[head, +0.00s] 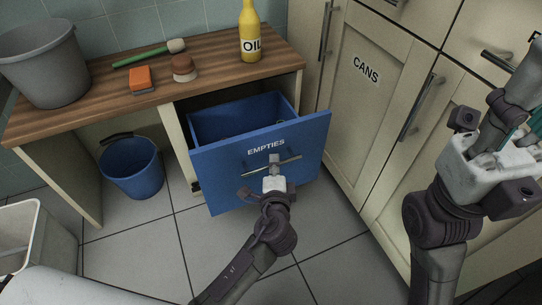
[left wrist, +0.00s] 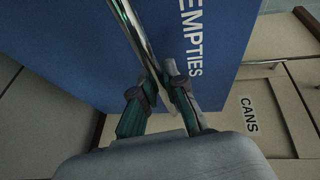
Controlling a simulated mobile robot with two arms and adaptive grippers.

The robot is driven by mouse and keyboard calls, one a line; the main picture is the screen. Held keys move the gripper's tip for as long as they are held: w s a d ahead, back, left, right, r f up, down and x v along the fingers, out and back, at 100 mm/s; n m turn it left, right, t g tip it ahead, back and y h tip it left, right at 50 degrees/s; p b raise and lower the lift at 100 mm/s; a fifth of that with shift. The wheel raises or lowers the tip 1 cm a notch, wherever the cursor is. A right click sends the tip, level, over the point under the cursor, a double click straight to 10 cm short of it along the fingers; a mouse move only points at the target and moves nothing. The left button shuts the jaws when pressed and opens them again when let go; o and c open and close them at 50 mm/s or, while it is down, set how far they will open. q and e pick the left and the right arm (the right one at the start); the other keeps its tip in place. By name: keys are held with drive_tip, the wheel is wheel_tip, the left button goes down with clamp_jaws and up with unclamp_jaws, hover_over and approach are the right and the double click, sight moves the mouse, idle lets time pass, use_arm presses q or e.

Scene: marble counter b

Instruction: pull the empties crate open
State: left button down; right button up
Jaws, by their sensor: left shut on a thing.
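The blue empties crate (head: 228,178) stands out from under the wooden counter, its open top and part of its inside in view. Its front bears the white word EMPTIES and a metal bar handle (head: 291,159). My left gripper (head: 274,161) is shut on the middle of this handle. In the left wrist view the teal fingers (left wrist: 160,97) sit on either side of the bar (left wrist: 136,35), close against the blue front (left wrist: 80,40). My right gripper (head: 515,140) is at the right edge by the cream cabinets; its fingertips are not clear.
A cream CANS door (head: 365,105) stands right of the crate. A blue bucket (head: 132,172) is on the tiled floor to its left. The counter (head: 215,76) holds a grey bucket (head: 45,62), brushes, an orange block (head: 140,78) and a yellow oil bottle (head: 250,35). Floor before the crate is clear.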

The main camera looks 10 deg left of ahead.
use_arm(q)
drive_tip(key=shift+s+d, duration=0.1)
drive_tip(key=shift+s, duration=0.05)
drive_tip(key=c, duration=1.2)
unclamp_jaws()
drive_tip(key=v, duration=1.2)
drive_tip(key=shift+s, duration=0.1)
